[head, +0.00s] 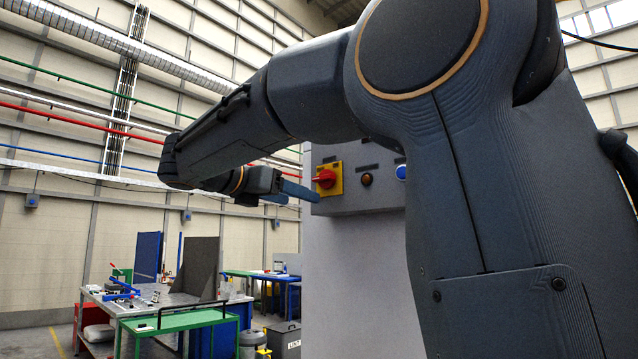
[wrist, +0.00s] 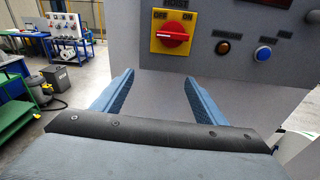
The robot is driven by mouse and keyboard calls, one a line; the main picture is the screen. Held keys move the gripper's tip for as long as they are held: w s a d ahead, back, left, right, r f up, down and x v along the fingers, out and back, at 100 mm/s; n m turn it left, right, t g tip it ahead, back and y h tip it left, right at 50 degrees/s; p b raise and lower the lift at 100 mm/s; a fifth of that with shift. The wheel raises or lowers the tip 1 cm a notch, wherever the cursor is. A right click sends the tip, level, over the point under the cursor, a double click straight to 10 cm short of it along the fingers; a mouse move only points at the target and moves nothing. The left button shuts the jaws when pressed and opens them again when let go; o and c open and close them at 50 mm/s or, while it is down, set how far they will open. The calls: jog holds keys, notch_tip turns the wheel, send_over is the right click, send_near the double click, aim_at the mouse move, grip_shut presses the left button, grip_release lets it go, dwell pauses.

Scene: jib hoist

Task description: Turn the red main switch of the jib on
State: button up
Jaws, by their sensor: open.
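The red main switch (head: 325,179) is a rotary knob on a yellow plate (head: 337,181) at the left end of a grey control panel. In the wrist view the red knob (wrist: 172,36) is at top centre, and its handle lies near level with a slight tilt. My gripper (head: 300,194) is just left of and a little below the switch in the head view. In the wrist view its two blue fingers (wrist: 168,84) are apart with nothing between them, below the switch. They do not appear to touch the knob.
An amber lamp (head: 367,179) and a blue button (head: 401,172) sit right of the switch on the panel. The panel's lower edge (head: 360,208) is close to my fingers. A green bench (head: 180,320) and a grey work table (head: 120,300) stand back left.

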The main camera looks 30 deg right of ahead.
jog(key=h, duration=0.1)
send_near(320, 178)
jog(key=d, duration=0.2)
jog(key=p+x, duration=0.2)
jog(key=x, duration=0.3)
jog(key=shift+w+d+r, duration=0.1)
jog(key=shift+w+d, duration=0.2)
jog(key=shift+w+d+p, duration=0.25)
jog(key=shift+d+p, duration=0.1)
jog(key=shift+d, duration=0.2)
jog(key=c, duration=1.1)
jog(key=shift+o, duration=0.2)
